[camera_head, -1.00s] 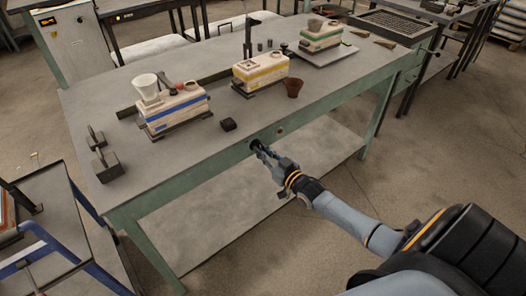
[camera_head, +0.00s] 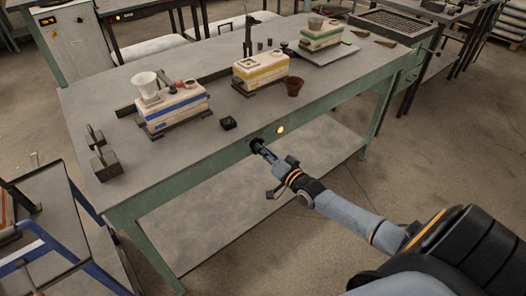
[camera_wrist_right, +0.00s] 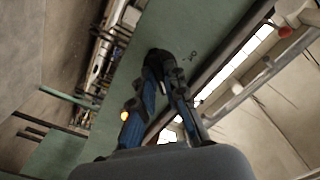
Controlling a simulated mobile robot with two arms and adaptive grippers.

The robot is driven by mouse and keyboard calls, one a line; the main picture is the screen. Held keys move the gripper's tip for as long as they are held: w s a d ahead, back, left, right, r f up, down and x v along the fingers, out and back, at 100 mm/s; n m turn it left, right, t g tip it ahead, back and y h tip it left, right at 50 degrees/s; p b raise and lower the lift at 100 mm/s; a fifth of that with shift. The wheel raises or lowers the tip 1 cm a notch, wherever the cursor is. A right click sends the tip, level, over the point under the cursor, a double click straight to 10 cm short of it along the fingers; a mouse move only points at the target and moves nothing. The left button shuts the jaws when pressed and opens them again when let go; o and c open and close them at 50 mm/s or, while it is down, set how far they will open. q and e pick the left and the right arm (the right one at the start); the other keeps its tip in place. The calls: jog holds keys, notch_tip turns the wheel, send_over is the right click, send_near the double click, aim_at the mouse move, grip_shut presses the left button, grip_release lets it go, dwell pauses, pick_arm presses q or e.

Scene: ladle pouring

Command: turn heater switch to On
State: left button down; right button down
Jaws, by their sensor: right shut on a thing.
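The heater switch is a dark round knob (camera_head: 255,144) on the green front edge of the workbench. It also shows in the right wrist view (camera_wrist_right: 156,54), partly hidden by the fingers. My right gripper (camera_head: 261,150) is shut on the knob; its blue-sided fingers (camera_wrist_right: 163,68) reach to the knob in the wrist view. A small round lamp (camera_head: 280,130) to the right of the knob glows yellow, and it shows in the wrist view too (camera_wrist_right: 125,116). My left gripper is not in view.
The workbench (camera_head: 200,155) carries a blue-striped mould (camera_head: 178,107) with a white cup (camera_head: 146,83), a yellow-striped mould (camera_head: 262,72), a brown cup (camera_head: 293,86) and a small black block (camera_head: 228,123). A blue-framed cart (camera_head: 62,252) stands at the lower left. Floor in front is clear.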

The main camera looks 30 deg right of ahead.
jog(key=shift+m, duration=0.4)
jog(key=c, duration=1.4)
grip_release()
jog(key=shift+s, duration=0.1)
jog(key=s, duration=0.8)
jog(key=s+d, duration=0.1)
jog(key=s, duration=0.2)
jog(key=shift+s, duration=0.4)
